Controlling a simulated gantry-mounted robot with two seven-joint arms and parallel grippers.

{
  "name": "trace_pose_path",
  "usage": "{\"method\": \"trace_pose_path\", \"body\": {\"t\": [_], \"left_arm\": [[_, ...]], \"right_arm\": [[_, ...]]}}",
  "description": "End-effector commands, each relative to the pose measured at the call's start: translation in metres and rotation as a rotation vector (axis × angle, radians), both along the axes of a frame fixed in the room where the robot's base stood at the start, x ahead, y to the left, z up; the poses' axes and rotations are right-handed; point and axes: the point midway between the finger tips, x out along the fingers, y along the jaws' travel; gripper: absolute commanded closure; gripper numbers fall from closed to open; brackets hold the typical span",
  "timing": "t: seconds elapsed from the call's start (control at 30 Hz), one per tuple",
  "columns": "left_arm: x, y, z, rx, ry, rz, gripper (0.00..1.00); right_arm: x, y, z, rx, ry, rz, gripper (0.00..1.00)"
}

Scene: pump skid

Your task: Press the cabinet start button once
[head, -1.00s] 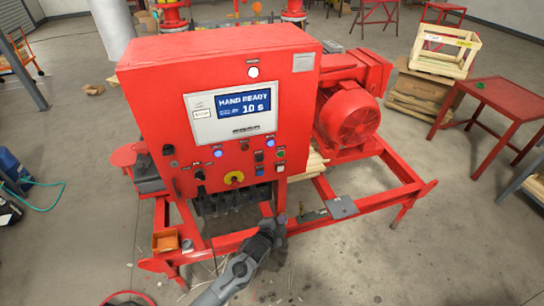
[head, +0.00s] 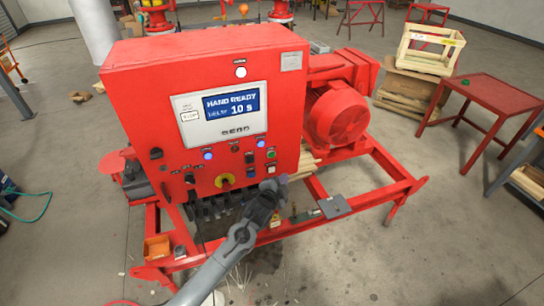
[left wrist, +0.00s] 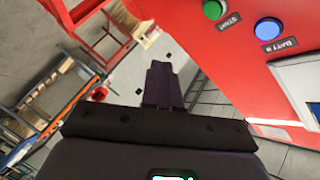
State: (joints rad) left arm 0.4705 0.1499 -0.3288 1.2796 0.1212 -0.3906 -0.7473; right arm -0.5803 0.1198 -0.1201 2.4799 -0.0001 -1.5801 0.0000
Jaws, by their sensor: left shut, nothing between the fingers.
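The red cabinet (head: 140,110) stands on the skid, with a lit screen (head: 225,112) reading "HAND READY" and "10 s". A green button (head: 271,154) is at the lower right of its front panel. In the left wrist view the green button (left wrist: 213,9) is at the top edge, with a small label beside it that is hard to read. My left gripper (head: 280,181) is shut and empty, just below the green button in the picture and apart from it. Its closed fingers (left wrist: 165,85) show in the left wrist view beside the panel. My right gripper is not in view.
A blue button (left wrist: 269,29) labelled "BATTV" or similar is near the green one. A red motor (head: 338,115) is to the right, and the skid frame (head: 385,190) runs below.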

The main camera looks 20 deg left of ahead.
Motion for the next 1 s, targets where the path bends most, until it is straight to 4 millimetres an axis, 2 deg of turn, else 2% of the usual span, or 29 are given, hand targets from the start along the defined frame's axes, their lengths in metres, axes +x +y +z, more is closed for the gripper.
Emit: {"method": "trace_pose_path", "body": {"t": [0.27, 0.7, 1.0], "left_arm": [[0.009, 0.008, -0.003, 0.001, 0.0, 0.001, 1.0], [0.047, 0.042, -0.004, -0.001, 0.0, 0.002, 1.0], [0.063, 0.056, -0.002, 0.001, 0.0, 0.001, 1.0]], "right_arm": [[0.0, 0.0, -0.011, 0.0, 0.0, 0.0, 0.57], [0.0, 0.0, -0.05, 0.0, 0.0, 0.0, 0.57], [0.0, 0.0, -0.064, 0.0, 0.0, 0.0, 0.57]]}}
